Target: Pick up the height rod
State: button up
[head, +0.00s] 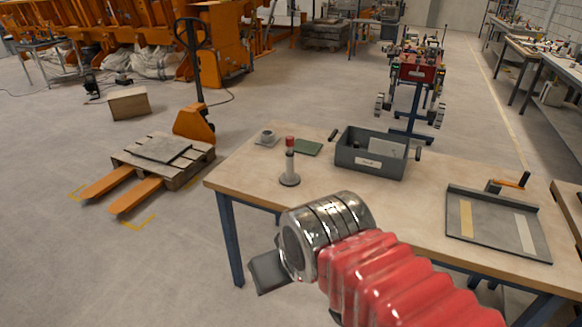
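An upright grey rod with a red top and a round, wider base stands on the wooden table (240,178); I take it to be the height rod (290,166). It is near the table's left end and nothing touches it. My arm, with a red ribbed sleeve and a shiny metal wrist, reaches in from the lower right. A dark grey part of my gripper (268,272) shows below the wrist, in front of the table edge and apart from the rod. The fingers are mostly hidden, so their opening does not show.
Near the rod are a cup on a saucer (267,138), a green pad (307,148) and a grey bin (372,172). A grey tray (496,241) lies on the right. An orange pallet truck (150,180) with a loaded pallet stands left of the table.

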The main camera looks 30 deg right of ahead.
aim_at(290, 179)
jog(key=u, duration=0.05)
jog(key=i, duration=1.4)
